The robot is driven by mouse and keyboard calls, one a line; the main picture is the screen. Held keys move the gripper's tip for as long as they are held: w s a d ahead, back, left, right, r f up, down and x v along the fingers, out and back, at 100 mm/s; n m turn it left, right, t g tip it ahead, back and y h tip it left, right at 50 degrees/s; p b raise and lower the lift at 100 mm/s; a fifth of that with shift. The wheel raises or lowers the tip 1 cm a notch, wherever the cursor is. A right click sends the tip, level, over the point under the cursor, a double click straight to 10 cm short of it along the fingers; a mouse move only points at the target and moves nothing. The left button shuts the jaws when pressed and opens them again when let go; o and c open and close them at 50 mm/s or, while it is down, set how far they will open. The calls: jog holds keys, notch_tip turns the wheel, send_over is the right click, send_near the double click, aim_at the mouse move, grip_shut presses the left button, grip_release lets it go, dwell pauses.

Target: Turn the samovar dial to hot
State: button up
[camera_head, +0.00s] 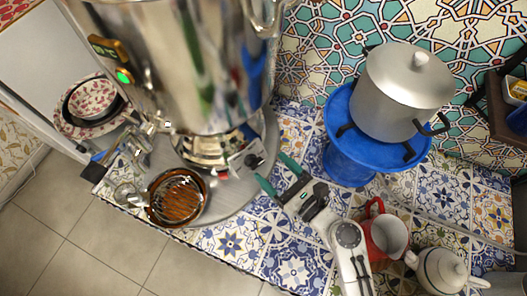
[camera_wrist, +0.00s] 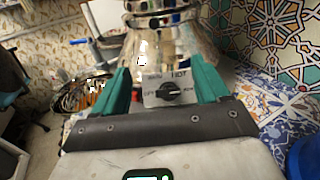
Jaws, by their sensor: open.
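The samovar (camera_head: 165,60) is a large shiny metal urn at the upper left of the head view, and its base also shows in the wrist view (camera_wrist: 165,45). The dial (camera_wrist: 170,91) is a dark knob on a pale plate marked HOT at the top. Its grip lies roughly level across the plate; which end is the pointer is unclear. My gripper (camera_head: 276,172) is open, with green fingers pointing at the dial plate (camera_head: 248,160). In the wrist view my gripper (camera_wrist: 170,90) has one finger either side of the dial, and the fingertips look just short of it.
A brown bowl (camera_head: 178,198) sits left of my gripper. A grey pot (camera_head: 400,90) stands on a blue stand (camera_head: 350,165) to the right. A red and white mug (camera_head: 386,238) and a white teapot (camera_head: 440,268) are near my arm. Patterned tiles cover the counter.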

jog(key=b, duration=0.3)
send_near(258, 165)
jog(key=x, duration=0.3)
jog(key=shift+m, duration=0.3)
jog(key=p+x, duration=0.1)
jog(key=x, duration=0.6)
jog(key=shift+w+a, duration=0.2)
jog(key=shift+w, duration=0.05)
jog(key=c, duration=1)
jog(key=shift+o, duration=0.2)
